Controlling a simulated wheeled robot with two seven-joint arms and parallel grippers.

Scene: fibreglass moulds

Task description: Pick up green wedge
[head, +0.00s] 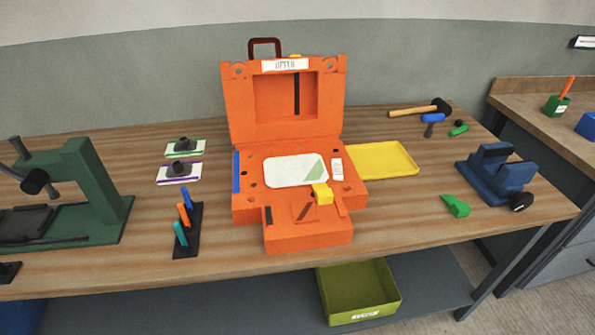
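A green wedge (455,206) lies on the right part of the wooden table, in front of the blue vise and apart from it. It is small, bright green and narrows to one end. Nothing covers it. A smaller bright green piece (459,130) lies farther back near the hammer; I cannot tell its exact shape. Neither of my grippers shows in the head view.
An orange mould case (244,207) stands open mid-table, with a yellow tray (412,161) to its right. The blue vise (497,172) stands close behind the wedge. A green press (95,180) is at left. The table in front of the yellow tray is clear.

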